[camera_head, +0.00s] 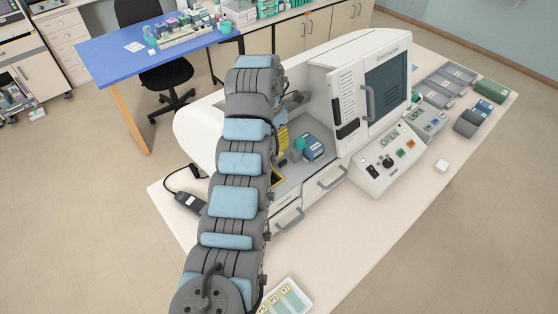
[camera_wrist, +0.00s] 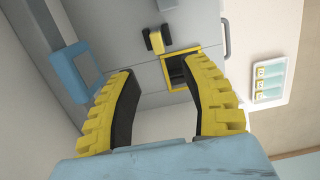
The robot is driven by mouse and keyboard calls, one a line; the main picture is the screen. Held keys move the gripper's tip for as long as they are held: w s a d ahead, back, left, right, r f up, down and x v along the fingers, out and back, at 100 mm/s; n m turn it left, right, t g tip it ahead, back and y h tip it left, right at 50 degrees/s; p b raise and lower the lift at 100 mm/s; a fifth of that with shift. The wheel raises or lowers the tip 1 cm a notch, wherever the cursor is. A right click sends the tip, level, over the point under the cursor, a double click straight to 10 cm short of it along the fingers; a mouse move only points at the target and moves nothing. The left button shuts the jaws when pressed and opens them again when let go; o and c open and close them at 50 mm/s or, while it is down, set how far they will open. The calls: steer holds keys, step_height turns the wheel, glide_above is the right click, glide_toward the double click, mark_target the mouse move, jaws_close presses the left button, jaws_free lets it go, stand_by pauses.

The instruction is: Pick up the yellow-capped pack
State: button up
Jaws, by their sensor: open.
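My gripper (camera_wrist: 160,66) is open in the wrist view, with yellow-and-black fingers apart and nothing between them. Beyond the fingertips is a small yellow-and-dark piece (camera_wrist: 155,41) on the grey chamber floor. It may be the yellow-capped pack, but I cannot tell for sure. Next to it is a yellow-edged dark opening (camera_wrist: 179,71), which also shows in the head view (camera_head: 278,179). In the head view my gripper (camera_head: 283,139) is inside the open white machine (camera_head: 345,57), mostly hidden by my arm.
A blue box (camera_head: 313,147) and a teal-topped item (camera_head: 299,143) stand in the chamber. A pale tray (camera_head: 287,298) with yellow-labelled pieces lies at the bench's front; it also shows in the wrist view (camera_wrist: 271,99). The machine's side wall and front panel (camera_head: 393,159) border the chamber.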

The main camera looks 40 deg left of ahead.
mark_target(279, 154)
step_height(279, 154, down, 3)
steer(key=shift+w+f, duration=0.15)
steer(key=shift+w+f+p, duration=0.25)
steer(key=shift+f, duration=0.4)
steer(key=shift+w+f+p, duration=0.25)
steer(key=shift+f, duration=0.4)
steer(key=shift+w+f+p, duration=0.2)
steer(key=shift+f+p, duration=0.15)
steer(key=shift+f, duration=1.05)
jaws_close()
